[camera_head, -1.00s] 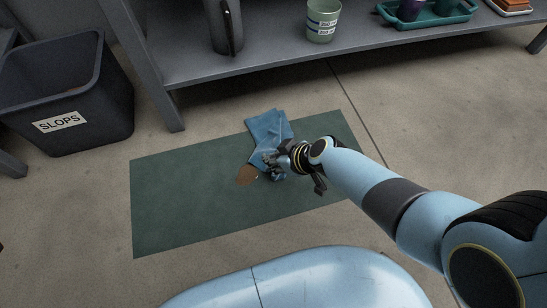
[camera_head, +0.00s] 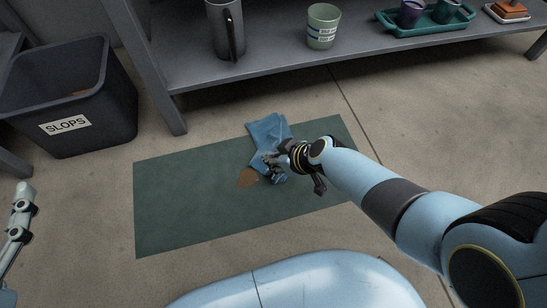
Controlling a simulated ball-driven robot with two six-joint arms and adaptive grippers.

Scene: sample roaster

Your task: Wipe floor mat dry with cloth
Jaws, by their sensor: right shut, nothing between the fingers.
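The green floor mat (camera_head: 185,205) lies flat on the concrete floor. A brown wet patch (camera_head: 246,179) shows near its middle. The blue cloth (camera_head: 268,132) lies crumpled on the mat, reaching its far edge, just right of the patch. My right gripper (camera_head: 270,162) is low over the near part of the cloth, shut with nothing between its fingers. It hides part of the cloth, and I cannot tell whether it touches it.
A dark bin labelled SLOPS (camera_head: 70,110) stands at the left. A grey shelf (camera_head: 280,70) runs along the back, bearing a metal pitcher (camera_head: 223,30), a pale green cup (camera_head: 322,27) and a teal tray (camera_head: 393,25). Floor at the right is clear.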

